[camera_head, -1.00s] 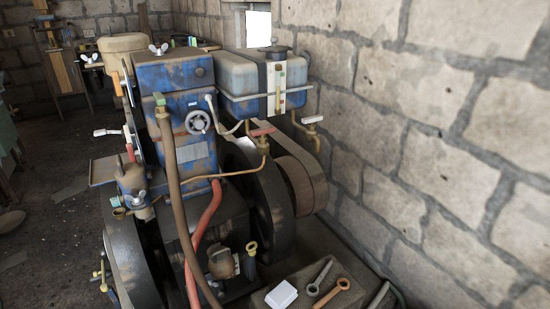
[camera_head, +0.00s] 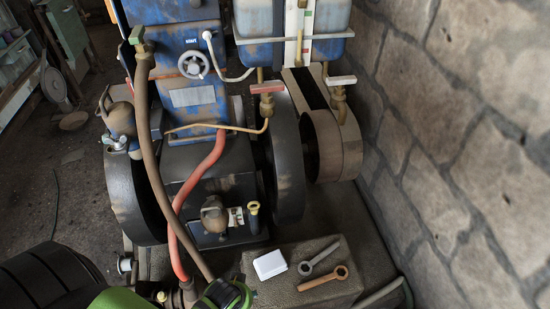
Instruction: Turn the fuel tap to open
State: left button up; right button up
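A blue fuel tank (camera_head: 330,18) with a white gauge strip is at the top, cut off by the picture's edge. Two brass taps hang under it. The left tap (camera_head: 267,104) has a reddish lever (camera_head: 267,87) lying roughly across the picture, and a thin copper pipe (camera_head: 240,128) runs from it toward the engine. The right tap (camera_head: 340,100) has a pale lever (camera_head: 341,80), also roughly crosswise. I cannot tell from labels which one is the fuel tap. Black and green parts of my arm show at the bottom left, well below the taps. No gripper fingers are visible.
The blue engine (camera_head: 193,95) has a handwheel (camera_head: 193,65). A brown hose (camera_head: 155,175) and red hose (camera_head: 190,200) run down its front. A flywheel (camera_head: 287,165) and belt (camera_head: 335,150) sit below the tank. The stone wall (camera_head: 460,150) closes the right side. Two spanners and a white box (camera_head: 270,264) lie on a block.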

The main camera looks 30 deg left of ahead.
pick_arm(q)
jog(key=w+a+r+m+t+y, duration=0.1)
jog(key=w+a+r+t, duration=0.1)
jog(key=w+r, duration=0.35)
jog(key=w+a+r+m+t+y, duration=0.1)
jog(key=w+a+r+t, duration=0.15)
jog(key=r, duration=0.65)
jog(key=m+t+h, duration=0.5)
jog(key=m+t, duration=0.5)
jog(key=m, duration=0.5)
send_near(264, 92)
jog(key=w, duration=0.3)
jog(key=shift+w+d+p, duration=0.35)
jog(key=shift+w+p, duration=0.15)
jog(key=shift+p, duration=0.2)
jog(key=w, duration=0.1)
jog(key=w+p, duration=0.1)
jog(key=w, duration=0.1)
jog(key=w+p, duration=0.1)
jog(key=w, duration=0.1)
jog(key=shift+d, duration=0.3)
jog(key=shift+w+d+f, duration=0.15)
jog(key=shift+w, duration=0.4)
pick_arm(e)
notch_tip(264, 92, up, 4)
jog(key=shift+f, duration=0.1)
pick_arm(q)
grip_shut()
